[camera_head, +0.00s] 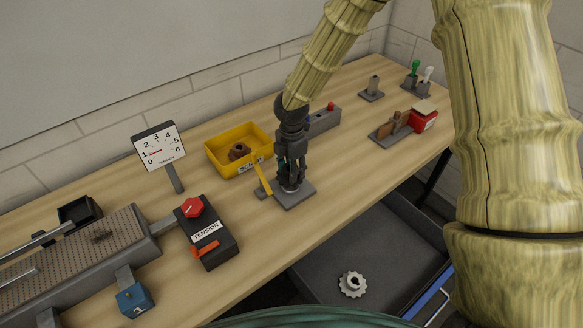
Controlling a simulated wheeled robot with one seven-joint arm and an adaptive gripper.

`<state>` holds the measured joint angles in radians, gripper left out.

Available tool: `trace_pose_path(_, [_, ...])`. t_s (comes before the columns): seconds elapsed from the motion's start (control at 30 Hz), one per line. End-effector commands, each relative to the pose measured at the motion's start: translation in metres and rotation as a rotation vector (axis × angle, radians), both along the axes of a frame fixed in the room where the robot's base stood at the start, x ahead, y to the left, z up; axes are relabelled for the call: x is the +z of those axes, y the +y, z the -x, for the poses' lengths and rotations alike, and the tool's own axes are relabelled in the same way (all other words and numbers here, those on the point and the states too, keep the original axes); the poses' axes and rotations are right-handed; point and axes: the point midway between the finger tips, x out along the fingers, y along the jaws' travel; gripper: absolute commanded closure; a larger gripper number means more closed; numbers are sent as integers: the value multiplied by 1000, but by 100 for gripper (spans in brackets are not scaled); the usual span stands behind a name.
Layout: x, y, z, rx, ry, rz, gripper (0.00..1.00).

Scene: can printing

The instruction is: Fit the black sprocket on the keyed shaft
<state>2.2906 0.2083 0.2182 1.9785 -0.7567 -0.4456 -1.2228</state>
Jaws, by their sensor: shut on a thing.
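My gripper (290,184) points straight down over a grey square base plate (297,199) near the middle of the bench. It is shut on a small dark piece, taken to be the black sprocket, which the fingers mostly hide. The keyed shaft is not clearly visible; the gripper covers the middle of the plate. I cannot tell whether the piece is around the shaft or above it. A yellow bar (263,180) stands at the plate's left side.
A yellow bin (226,140) holding a brown part is behind left. A tension box (207,238) and a gauge (160,148) stand left. A silver sprocket (352,284) lies in the dark drawer (318,268) below. A red box (424,121) and small stands are at the right.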

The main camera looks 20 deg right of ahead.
Motion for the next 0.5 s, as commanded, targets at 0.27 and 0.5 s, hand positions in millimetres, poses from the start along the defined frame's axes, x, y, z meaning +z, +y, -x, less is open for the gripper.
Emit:
trace_pose_path(0.27, [-6,0,0,0,0,0,87])
trace_pose_path(0.5, [-10,0,0,0,0,0,87])
